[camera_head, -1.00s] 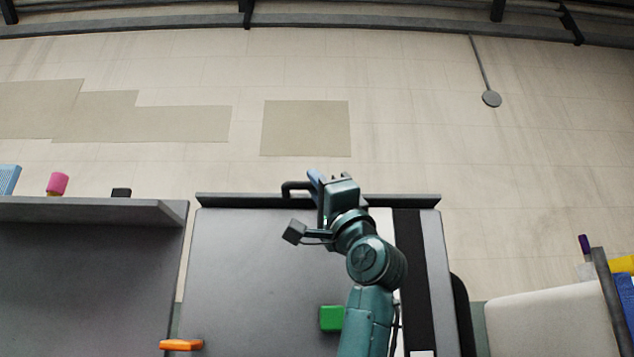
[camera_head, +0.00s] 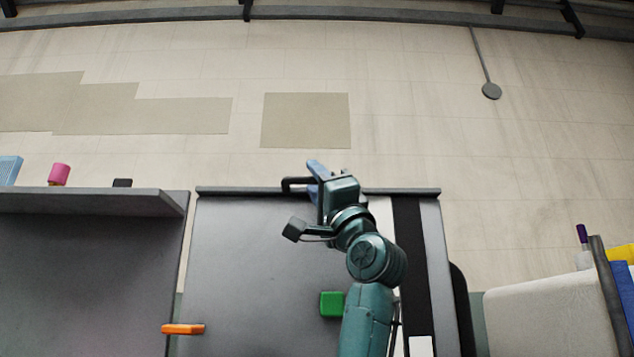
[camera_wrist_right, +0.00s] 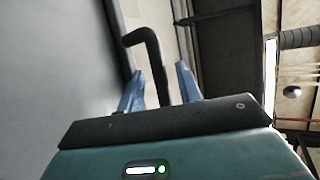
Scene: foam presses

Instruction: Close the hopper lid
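A large grey panel (camera_head: 255,255), which looks like the hopper lid, fills the lower middle of the head view. A black bent handle (camera_head: 292,184) stands out at its far edge. How far the lid is open I cannot tell. My right gripper (camera_head: 318,174) is at that far edge, by the handle. In the right wrist view the blue fingers of my right gripper (camera_wrist_right: 160,85) are apart. The black handle (camera_wrist_right: 143,38) runs down between them, with a gap on its right side. My left gripper is not in view.
A green block (camera_head: 331,304) and an orange piece (camera_head: 182,330) show near the panel's front. A grey shelf-like surface (camera_head: 90,260) lies to the left, with a pink item (camera_head: 59,174) beyond it. A white surface (camera_head: 545,320) is at right. The floor beyond is open.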

